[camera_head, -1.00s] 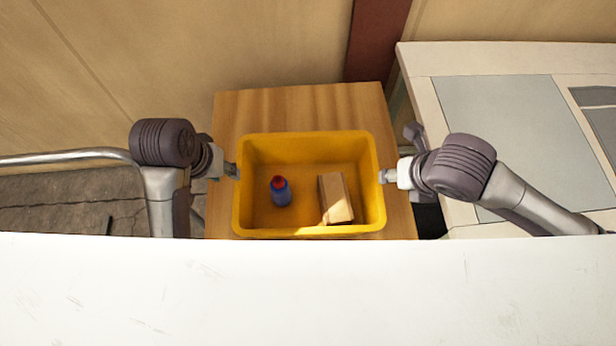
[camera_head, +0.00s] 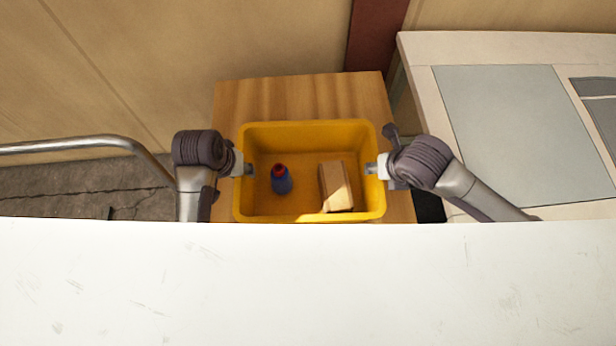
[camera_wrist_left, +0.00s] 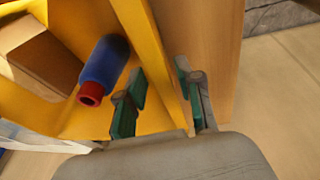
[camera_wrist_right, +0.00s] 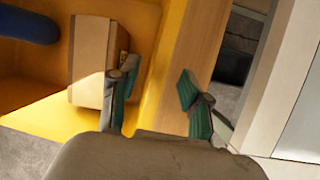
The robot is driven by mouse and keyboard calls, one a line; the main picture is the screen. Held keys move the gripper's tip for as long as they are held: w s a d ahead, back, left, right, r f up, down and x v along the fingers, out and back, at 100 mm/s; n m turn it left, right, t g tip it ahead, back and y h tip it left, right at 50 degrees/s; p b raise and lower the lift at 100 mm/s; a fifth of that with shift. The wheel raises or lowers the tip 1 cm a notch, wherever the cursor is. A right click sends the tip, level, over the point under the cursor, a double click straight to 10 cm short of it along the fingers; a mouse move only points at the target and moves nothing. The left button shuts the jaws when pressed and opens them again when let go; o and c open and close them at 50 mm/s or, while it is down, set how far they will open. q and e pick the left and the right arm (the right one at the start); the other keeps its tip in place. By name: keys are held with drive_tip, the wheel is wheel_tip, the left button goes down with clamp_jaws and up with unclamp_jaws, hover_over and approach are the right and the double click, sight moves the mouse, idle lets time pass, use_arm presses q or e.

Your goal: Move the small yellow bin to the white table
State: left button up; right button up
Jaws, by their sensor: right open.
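The yellow bin (camera_head: 300,212) sits on a wooden stand. It holds a blue bottle with a red cap (camera_head: 281,180) and a brown box (camera_head: 336,187). My left gripper (camera_head: 250,169) is at the bin's left wall; in the left wrist view its open fingers (camera_wrist_left: 158,95) straddle the wall, one inside and one outside. My right gripper (camera_head: 369,168) is at the right wall; in the right wrist view its open fingers (camera_wrist_right: 158,92) also lie on either side of the wall. A white scratched surface (camera_head: 300,285) fills the bottom of the head view and hides parts of my arms.
The wooden stand (camera_head: 300,97) shows bare behind the bin. A pale table (camera_head: 416,65) with grey panels (camera_head: 510,130) stands at the right. A metal rail (camera_head: 80,145) runs at the left over a cracked floor. A wall closes off the back.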

use_arm(q)
drive_tip(key=shift+x, duration=1.65)
use_arm(e)
drive_tip(key=shift+x, duration=1.75)
use_arm(q)
drive_tip(key=c, duration=0.7)
use_arm(e)
drive_tip(key=c, duration=0.6)
drive_tip(key=shift+c, duration=1.4)
clamp_jaws()
drive_tip(key=shift+r, duration=0.1)
